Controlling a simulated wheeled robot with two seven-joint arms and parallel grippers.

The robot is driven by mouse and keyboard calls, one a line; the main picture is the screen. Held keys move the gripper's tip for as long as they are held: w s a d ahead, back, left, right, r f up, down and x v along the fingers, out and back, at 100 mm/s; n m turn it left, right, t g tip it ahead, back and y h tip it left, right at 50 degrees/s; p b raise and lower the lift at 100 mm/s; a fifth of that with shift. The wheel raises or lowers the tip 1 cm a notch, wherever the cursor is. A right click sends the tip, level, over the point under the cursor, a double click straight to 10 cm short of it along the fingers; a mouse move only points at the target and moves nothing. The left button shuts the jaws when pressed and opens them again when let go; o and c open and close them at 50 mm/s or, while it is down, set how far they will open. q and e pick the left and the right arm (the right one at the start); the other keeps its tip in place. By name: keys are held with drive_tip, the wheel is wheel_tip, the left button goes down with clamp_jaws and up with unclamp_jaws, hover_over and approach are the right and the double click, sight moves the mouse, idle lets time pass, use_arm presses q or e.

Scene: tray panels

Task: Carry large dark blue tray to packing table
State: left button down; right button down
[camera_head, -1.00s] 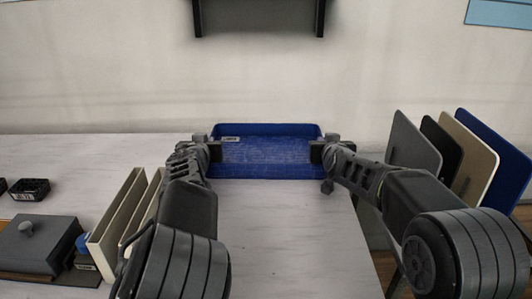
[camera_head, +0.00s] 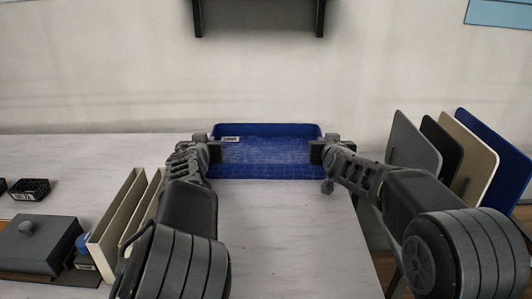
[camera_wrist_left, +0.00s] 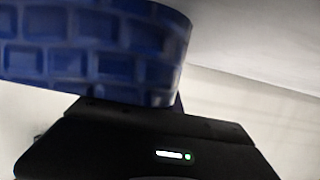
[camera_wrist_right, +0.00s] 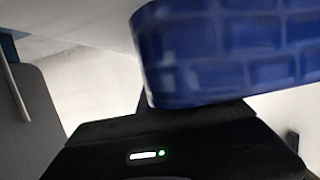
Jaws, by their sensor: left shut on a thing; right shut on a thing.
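The large dark blue tray (camera_head: 268,172) is at the far side of the white table, close to the wall. Its inside is open to view and a small white label shows at its back left. My left gripper (camera_head: 214,151) is shut on the tray's left end, and my right gripper (camera_head: 318,152) is shut on its right end. The tray's brick-patterned wall fills the top of the left wrist view (camera_wrist_left: 90,45) and of the right wrist view (camera_wrist_right: 230,50). Whether the tray touches the tabletop cannot be told.
The white table (camera_head: 285,240) is clear in front of the tray. To the left are cream panels (camera_head: 122,215), a grey lidded box (camera_head: 38,245) and a small black crate (camera_head: 30,189). Several upright panels (camera_head: 470,155) stand at the right. A dark shelf (camera_head: 260,5) hangs above.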

use_arm(q)
drive_tip(key=shift+r, duration=0.1)
use_arm(e)
drive_tip(key=shift+a, duration=0.1)
